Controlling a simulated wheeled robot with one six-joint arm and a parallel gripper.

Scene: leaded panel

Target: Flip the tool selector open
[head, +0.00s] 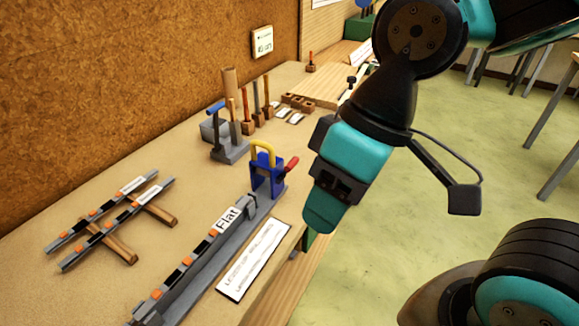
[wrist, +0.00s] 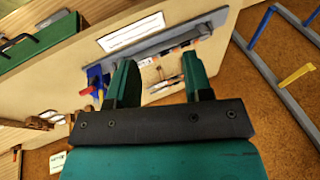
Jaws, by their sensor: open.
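A long grey bar (head: 190,272) lies on the bench, with black and orange pieces and a white "Flat" label (head: 228,217) along it. At its far end stands a blue bracket (head: 266,175) with a yellow loop (head: 264,149) and a red handle (head: 291,165). No part is marked as the tool selector, so I cannot tell which it is. My gripper (head: 322,222) hangs to the right of the bracket, apart from it. In the wrist view my gripper (wrist: 160,72) is open and empty; the blue bracket (wrist: 97,80) shows left of its fingers, and the bar (wrist: 155,45) beyond them.
A printed card (head: 254,260) lies beside the bar. Two shorter strips (head: 115,215) on wooden handles lie to the left. Upright wooden-handled tools (head: 246,110) and a grey stand (head: 229,148) are behind the bracket. A cork wall (head: 110,80) borders the bench; open floor (head: 400,215) lies right.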

